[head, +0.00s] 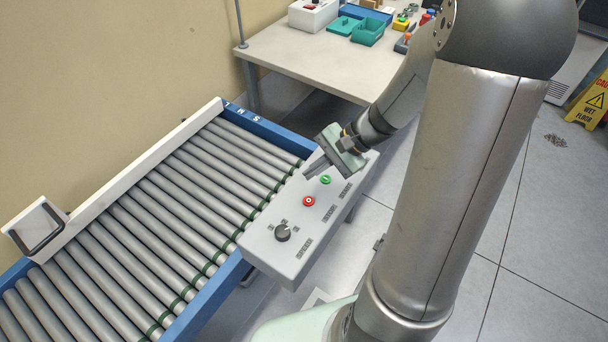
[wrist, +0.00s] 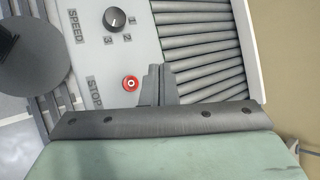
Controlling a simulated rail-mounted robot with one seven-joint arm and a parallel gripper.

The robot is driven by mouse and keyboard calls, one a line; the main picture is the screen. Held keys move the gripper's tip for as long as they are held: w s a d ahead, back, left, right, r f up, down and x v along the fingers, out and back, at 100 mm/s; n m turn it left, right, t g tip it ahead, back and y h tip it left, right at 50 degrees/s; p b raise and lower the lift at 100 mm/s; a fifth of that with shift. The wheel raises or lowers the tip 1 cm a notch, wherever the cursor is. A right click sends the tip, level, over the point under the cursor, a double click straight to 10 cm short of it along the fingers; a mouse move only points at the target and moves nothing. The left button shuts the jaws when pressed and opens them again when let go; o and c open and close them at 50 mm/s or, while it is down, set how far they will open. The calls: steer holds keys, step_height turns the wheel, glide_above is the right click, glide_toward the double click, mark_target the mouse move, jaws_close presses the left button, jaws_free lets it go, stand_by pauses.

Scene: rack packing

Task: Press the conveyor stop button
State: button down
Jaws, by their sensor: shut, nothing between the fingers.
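The red stop button (head: 309,201) is on the grey control box (head: 270,252) beside the roller conveyor. In the wrist view the red button (wrist: 131,83) sits beside the printed word STOP. My gripper (head: 309,171) is shut and empty. It is above the far part of the box, up and slightly to the right of the red button in the head view. In the wrist view its shut fingertips (wrist: 158,72) show just to the right of the button. I see no contact with the button.
A green button (head: 325,180) lies close to my gripper on the same box. A black speed dial (head: 282,233) is at the box's near end. The roller conveyor (head: 150,210) runs along the left. A table (head: 290,50) with several items stands behind.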

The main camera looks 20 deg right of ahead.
mark_target(313, 199)
steer(key=shift+w+d, duration=0.1)
steer(key=shift+w, duration=0.1)
step_height(313, 199, down, 9)
steer(key=b, duration=0.7)
stand_by(2.0)
steer(key=shift+f+b, duration=0.35)
steer(key=shift+b, duration=0.05)
steer(key=shift+f+b, duration=0.35)
steer(key=shift+f, duration=0.05)
stand_by(0.5)
steer(key=shift+r, duration=0.1)
steer(key=shift+r+p, duration=0.6)
steer(key=shift+r, duration=0.15)
